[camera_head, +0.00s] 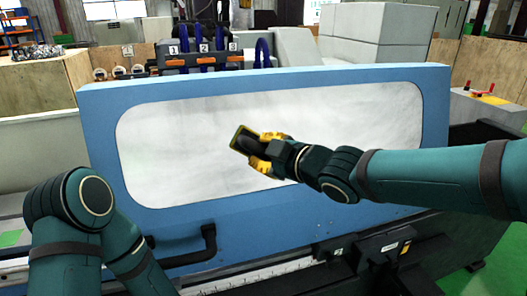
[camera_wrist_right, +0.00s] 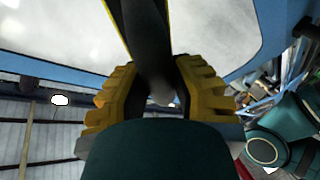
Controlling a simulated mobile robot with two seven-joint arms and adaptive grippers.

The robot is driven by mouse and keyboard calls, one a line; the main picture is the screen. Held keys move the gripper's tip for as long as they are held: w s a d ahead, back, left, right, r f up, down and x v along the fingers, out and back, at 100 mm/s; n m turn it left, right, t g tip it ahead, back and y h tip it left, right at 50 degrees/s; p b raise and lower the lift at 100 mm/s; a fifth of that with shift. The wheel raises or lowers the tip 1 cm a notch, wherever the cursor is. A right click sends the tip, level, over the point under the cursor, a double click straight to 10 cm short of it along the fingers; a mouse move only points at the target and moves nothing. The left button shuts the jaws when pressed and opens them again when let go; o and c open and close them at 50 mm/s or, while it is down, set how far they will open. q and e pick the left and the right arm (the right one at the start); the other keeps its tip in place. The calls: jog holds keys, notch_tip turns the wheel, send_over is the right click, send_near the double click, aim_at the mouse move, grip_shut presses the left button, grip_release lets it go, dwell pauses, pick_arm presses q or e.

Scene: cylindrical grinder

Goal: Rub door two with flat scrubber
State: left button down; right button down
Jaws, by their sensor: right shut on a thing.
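A blue door (camera_head: 290,200) with a large whitish window (camera_head: 200,150) fills the middle of the head view. My right gripper (camera_head: 262,150) has yellow fingers and is shut on the flat scrubber (camera_head: 240,137), a dark tool with a yellow edge. The scrubber is in front of the window's middle; I cannot tell whether it touches the pane. In the right wrist view, the yellow fingers (camera_wrist_right: 157,100) clasp the scrubber's dark handle (camera_wrist_right: 148,40), and the pale window shows behind. My left arm is at the lower left, but its gripper is not in view.
A black handle (camera_head: 208,243) sticks out from the door's lower left. A dark machine front with a small panel (camera_head: 384,248) lies below the door at right. Behind the door stand a row of numbered blocks (camera_head: 203,55) with blue hoses and grey boxes (camera_head: 385,35).

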jog(key=shift+s+d+r+p, duration=0.15)
jog(key=shift+s+d+r, duration=0.15)
jog(key=shift+s, duration=0.5)
jog(key=shift+s+d+r+p, duration=0.2)
jog(key=shift+s+d+r, duration=0.05)
jog(key=shift+s, duration=0.6)
jog(key=shift+s+d+r+p, duration=0.15)
jog(key=shift+s+d+r, duration=0.15)
jog(key=shift+s, duration=0.5)
jog(key=s, duration=0.1)
jog(key=s+r+p, duration=0.1)
jog(key=shift+s+d, duration=0.3)
jog(key=shift+d, duration=0.1)
jog(key=shift+f, duration=0.1)
